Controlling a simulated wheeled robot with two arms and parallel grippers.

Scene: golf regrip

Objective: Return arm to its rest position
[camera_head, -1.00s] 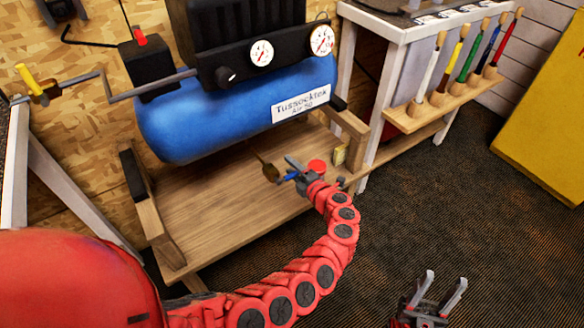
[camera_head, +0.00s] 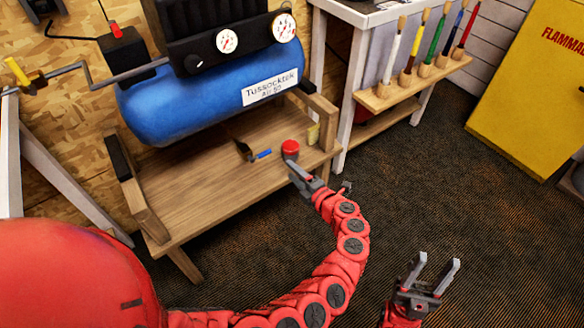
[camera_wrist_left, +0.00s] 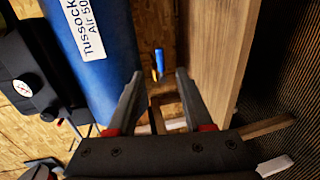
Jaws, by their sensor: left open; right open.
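My left gripper (camera_head: 302,172) is open and empty, over the front right edge of the wooden bench. Its arm reaches in from the lower left. Its open fingers also show in the left wrist view (camera_wrist_left: 160,78). A brush with a blue handle (camera_head: 263,154) and dark head lies on the bench, left of the left gripper and apart from it. The blue handle shows beyond the fingers in the left wrist view (camera_wrist_left: 159,62). My right gripper (camera_head: 437,264) is open and empty over the dark floor at the lower right.
A blue compressor tank (camera_head: 190,105) sits above the bench (camera_head: 195,200). A brush rack (camera_head: 405,92) stands back right. The carpet between the grippers is clear.

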